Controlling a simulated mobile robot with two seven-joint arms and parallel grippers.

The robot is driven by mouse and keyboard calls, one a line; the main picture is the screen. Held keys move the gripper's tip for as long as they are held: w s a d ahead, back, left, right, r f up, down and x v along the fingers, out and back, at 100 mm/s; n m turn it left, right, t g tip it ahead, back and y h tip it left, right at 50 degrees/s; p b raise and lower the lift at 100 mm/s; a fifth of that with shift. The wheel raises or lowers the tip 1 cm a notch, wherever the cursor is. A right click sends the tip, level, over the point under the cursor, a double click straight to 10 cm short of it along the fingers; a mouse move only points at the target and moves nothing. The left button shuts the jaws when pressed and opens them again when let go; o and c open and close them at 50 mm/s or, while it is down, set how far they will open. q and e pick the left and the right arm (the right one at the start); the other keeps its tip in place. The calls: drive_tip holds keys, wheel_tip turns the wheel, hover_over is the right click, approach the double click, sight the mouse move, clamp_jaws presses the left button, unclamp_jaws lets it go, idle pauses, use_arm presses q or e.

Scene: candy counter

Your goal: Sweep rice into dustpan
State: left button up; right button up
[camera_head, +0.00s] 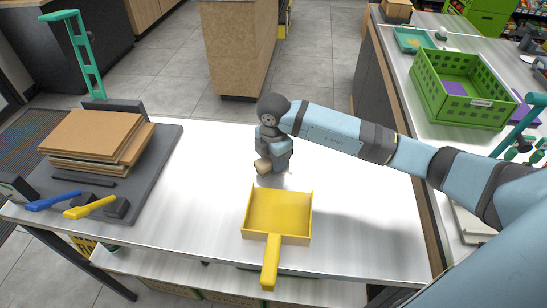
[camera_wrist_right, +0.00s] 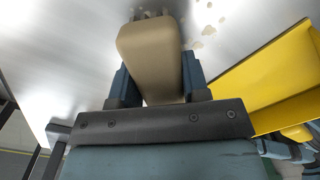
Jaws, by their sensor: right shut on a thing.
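The yellow dustpan (camera_head: 278,212) lies on the metal counter with its open edge away from me and its handle towards the front edge. It also shows at the right of the right wrist view (camera_wrist_right: 268,80). My right gripper (camera_head: 270,162) is just beyond the dustpan, low over the counter, shut on a tan brush (camera_head: 262,167). In the right wrist view the brush (camera_wrist_right: 150,55) sits between the fingers with dark bristles at its far end. Pale rice patches (camera_wrist_right: 205,30) lie beside the bristles; I cannot make them out clearly in the head view. My left gripper is out of view.
At the left, a grey board (camera_head: 152,165) holds stacked cardboard (camera_head: 95,138), with blue (camera_head: 52,201) and yellow (camera_head: 90,207) handled tools in front. A green crate (camera_head: 462,88) stands on the right-hand counter. The counter between board and dustpan is clear.

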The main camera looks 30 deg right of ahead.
drive_tip(key=shift+w+d, duration=0.65)
drive_tip(key=shift+w, duration=0.1)
drive_tip(key=shift+s+a+f, duration=0.1)
drive_tip(key=shift+s+a, duration=0.55)
drive_tip(key=shift+s, duration=0.1)
drive_tip(key=shift+s+a+p, duration=0.7)
drive_tip(key=shift+s+p, duration=0.05)
drive_tip(key=shift+s, duration=0.1)
drive_tip(key=shift+w+d, duration=0.8)
drive_tip(key=shift+w, duration=0.2)
